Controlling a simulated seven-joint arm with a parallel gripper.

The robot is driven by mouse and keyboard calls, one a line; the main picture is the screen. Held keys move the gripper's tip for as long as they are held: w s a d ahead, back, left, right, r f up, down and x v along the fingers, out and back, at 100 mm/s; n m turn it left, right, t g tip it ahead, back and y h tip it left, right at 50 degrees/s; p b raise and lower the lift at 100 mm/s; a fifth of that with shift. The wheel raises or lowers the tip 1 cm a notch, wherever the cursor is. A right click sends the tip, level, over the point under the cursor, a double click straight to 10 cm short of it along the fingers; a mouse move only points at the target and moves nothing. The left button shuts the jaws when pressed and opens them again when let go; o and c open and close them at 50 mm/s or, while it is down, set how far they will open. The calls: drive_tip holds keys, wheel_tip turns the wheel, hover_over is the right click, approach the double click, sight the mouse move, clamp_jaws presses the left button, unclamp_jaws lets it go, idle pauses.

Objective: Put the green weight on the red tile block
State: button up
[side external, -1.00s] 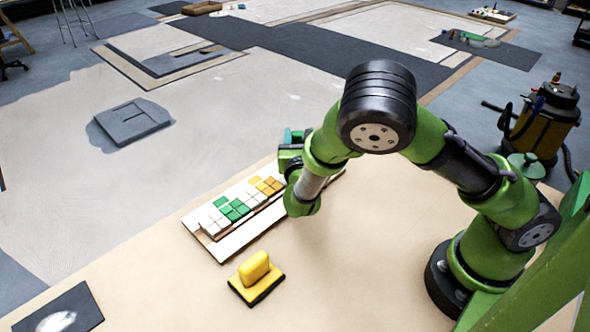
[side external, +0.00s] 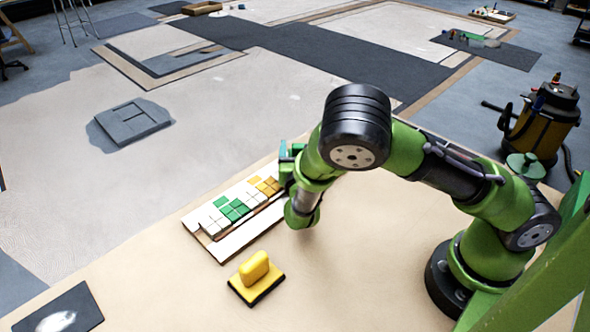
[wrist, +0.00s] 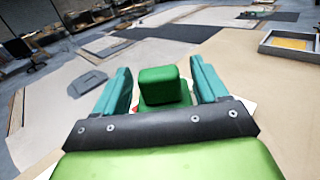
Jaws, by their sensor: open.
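The green weight (wrist: 164,87), a rounded block handle on a green base, stands upright between the two teal fingers of my gripper (wrist: 160,66) in the wrist view. The fingers are open, with a gap visible on each side of the handle. A small bit of red, perhaps the red tile block (wrist: 135,108), shows at the lower left of the weight's base; the rest is hidden.
The panel board (side external: 233,245) carries white, green (side external: 233,209) and orange (side external: 267,185) tile blocks. A yellow weight (side external: 256,274) on a dark base stands in front of it. A grey tray (wrist: 290,46) is at the wrist view's right. The front table is mostly clear.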

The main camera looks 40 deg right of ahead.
drive_tip(key=shift+r, duration=0.15)
drive_tip(key=v, duration=1)
drive_tip(key=shift+s+a, duration=0.2)
drive_tip(key=shift+a, duration=0.05)
drive_tip(key=shift+s+a, duration=0.25)
drive_tip(key=shift+s, duration=0.05)
drive_tip(key=shift+s+r, duration=0.1)
drive_tip(key=shift+s, duration=0.05)
drive_tip(key=s+d+r+m+g+y, duration=0.5)
drive_tip(key=s+d+m+g, duration=0.6)
drive_tip(key=m, duration=0.6)
drive_tip(key=s+a+r+m+t+y, duration=0.1)
drive_tip(key=a+r+m+t+y, duration=0.1)
drive_tip(key=r+m+y, duration=0.3)
drive_tip(key=s+a+r+m+t+y, duration=0.1)
drive_tip(key=a+r+m+t+y, duration=0.2)
drive_tip(key=r+m, duration=0.5)
drive_tip(key=shift+s+a+r+m+y, duration=0.25)
drive_tip(key=shift+a+m+y, duration=0.25)
drive_tip(key=shift+y, duration=0.4)
